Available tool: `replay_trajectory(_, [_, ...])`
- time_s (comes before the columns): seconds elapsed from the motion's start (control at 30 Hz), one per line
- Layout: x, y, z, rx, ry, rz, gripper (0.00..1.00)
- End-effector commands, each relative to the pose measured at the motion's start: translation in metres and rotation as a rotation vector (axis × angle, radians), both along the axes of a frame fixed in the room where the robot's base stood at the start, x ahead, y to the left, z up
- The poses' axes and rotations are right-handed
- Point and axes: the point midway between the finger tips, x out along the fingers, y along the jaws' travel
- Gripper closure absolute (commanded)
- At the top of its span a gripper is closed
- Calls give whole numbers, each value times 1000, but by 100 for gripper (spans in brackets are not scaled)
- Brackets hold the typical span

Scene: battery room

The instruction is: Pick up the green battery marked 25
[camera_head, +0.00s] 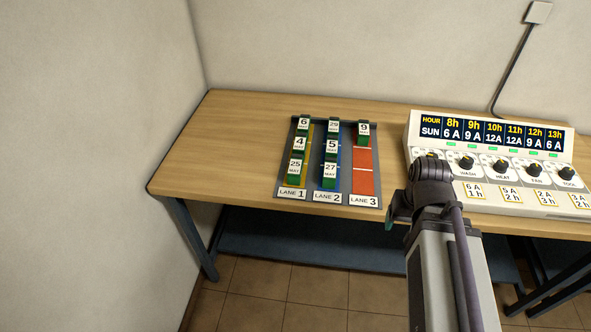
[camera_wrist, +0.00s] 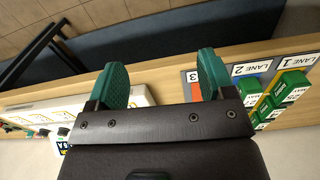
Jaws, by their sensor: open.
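The green battery marked 25 (camera_head: 296,172) stands at the front of lane 1 in the lane rack (camera_head: 311,197), with the battery marked 4 (camera_head: 299,146) and the one marked 6 (camera_head: 304,125) behind it. In the wrist view, the front green battery (camera_wrist: 292,86) by the lane 1 label is at the right edge; its number is not readable there. My gripper (camera_wrist: 163,76) is open and empty, its two green fingers apart. It is to the right of the rack in the head view, mostly hidden by my arm. Nothing touches the battery.
Lane 2 holds batteries marked 29, 5 and 27 (camera_head: 330,174); lane 3 holds one marked 9 (camera_head: 364,132), with bare red floor in front. A control panel (camera_head: 480,128) stands to the right. The wooden table (camera_head: 225,150) is clear left of the rack.

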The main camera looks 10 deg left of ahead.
Motion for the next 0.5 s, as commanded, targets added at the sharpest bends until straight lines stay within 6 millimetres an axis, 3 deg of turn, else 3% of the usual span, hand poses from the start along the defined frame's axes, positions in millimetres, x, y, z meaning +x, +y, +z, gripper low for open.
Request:
replay_trajectory(0.17, [0, 5, -1, 0, 0, 13, 24])
replay_trajectory(0.27, [17, 37, -3, 0, 0, 88, 24])
replay_trajectory(0.37, [90, 115, -7, 0, -1, 211, 24])
replay_trajectory(0.4, [121, 154, -9, 0, -1, 239, 24])
replay_trajectory(0.5, [185, 250, -11, 0, -1, 255, 24])
